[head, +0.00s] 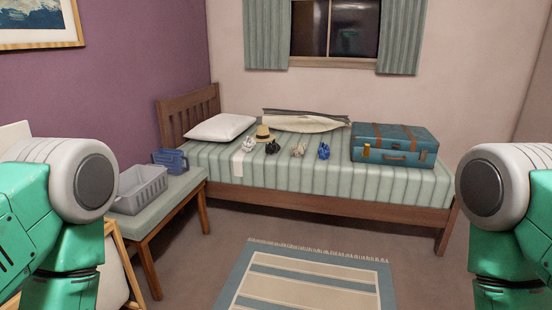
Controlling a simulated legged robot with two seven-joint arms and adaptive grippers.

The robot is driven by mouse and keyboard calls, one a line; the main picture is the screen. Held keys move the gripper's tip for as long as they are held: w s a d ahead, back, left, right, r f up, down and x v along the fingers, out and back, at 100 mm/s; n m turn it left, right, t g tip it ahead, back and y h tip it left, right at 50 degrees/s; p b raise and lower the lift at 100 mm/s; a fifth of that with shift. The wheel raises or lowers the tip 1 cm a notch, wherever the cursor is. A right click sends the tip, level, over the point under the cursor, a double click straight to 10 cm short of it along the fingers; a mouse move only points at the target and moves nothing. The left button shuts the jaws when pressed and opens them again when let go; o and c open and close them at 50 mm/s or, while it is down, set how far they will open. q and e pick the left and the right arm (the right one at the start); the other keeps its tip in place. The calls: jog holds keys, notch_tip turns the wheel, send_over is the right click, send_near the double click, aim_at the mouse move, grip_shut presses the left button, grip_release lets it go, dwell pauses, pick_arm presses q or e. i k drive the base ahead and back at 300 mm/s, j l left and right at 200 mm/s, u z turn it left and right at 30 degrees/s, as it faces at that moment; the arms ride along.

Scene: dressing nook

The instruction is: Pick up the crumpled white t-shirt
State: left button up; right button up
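On the bed, a small white crumpled cloth (234,126), which looks like the crumpled white t-shirt, lies just right of the pillow and left of a straw hat (263,135). It is small and far off, so its folds are hard to make out. Only green and white links of my two arms show, at the left and right edges. Neither gripper is in view.
The striped bed (340,178) also holds a pale flat cloth (237,162), several small crumpled items, a long pale folded piece (303,121) and a blue suitcase (394,144). A bench (185,185) with a grey basket (140,188) and blue basket (170,160) stands left. The rug area (308,278) is clear.

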aim_at(250, 144)
jog(key=i, duration=2.05)
jog(key=i+u, duration=0.1)
jog(key=i, duration=0.6)
jog(key=i+l, duration=0.15)
jog(key=i, duration=0.55)
jog(key=i+l+u, duration=0.15)
jog(key=i, duration=0.55)
